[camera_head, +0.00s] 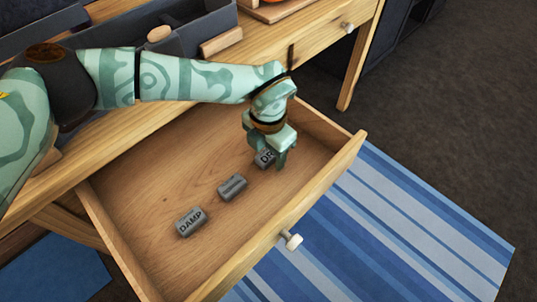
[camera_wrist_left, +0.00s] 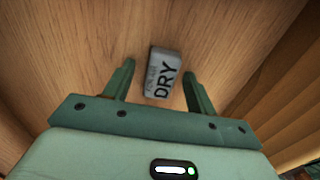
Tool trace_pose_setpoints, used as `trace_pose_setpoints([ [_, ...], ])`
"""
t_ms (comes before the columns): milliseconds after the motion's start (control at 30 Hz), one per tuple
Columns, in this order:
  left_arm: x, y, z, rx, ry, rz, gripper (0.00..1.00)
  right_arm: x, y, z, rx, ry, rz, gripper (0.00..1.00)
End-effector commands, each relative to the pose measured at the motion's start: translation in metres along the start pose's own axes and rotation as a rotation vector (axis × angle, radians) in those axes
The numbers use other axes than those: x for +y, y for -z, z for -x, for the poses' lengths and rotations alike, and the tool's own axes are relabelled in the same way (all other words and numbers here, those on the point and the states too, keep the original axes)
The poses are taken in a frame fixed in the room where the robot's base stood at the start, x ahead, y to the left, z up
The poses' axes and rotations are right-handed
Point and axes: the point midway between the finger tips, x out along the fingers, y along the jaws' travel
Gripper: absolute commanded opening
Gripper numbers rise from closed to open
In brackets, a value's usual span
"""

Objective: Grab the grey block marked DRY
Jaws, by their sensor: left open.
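The grey block marked DRY (camera_wrist_left: 162,75) lies on the drawer floor, between and a little beyond the two fingertips of my open left gripper (camera_wrist_left: 158,82) in the left wrist view. In the head view the DRY block (camera_head: 264,158) is partly hidden by my left gripper (camera_head: 268,155), which reaches down over it from above. I cannot tell whether the fingers touch the block. My right gripper is in neither view.
The open wooden drawer (camera_head: 140,192) also holds a grey block marked DAMP (camera_head: 190,222) and a grey block with unreadable markings (camera_head: 232,187). The drawer's front wall has a white knob (camera_head: 291,241). A dark box (camera_head: 200,33) stands on the tabletop above.

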Motion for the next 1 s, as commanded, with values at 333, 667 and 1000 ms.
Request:
trace_pose_setpoints([
  [333, 0.0, 0.0, 0.002, -0.001, 0.0, 0.0, 0.08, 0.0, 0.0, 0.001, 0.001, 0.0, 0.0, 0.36],
  [667, 0.0, 0.0, 0.005, -0.002, -0.001, 0.0, 0.08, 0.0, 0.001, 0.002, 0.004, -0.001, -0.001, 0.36],
  [1000, -0.02, 0.001, 0.065, -0.008, -0.006, -0.005, 0.08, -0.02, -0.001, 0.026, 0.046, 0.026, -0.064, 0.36],
])
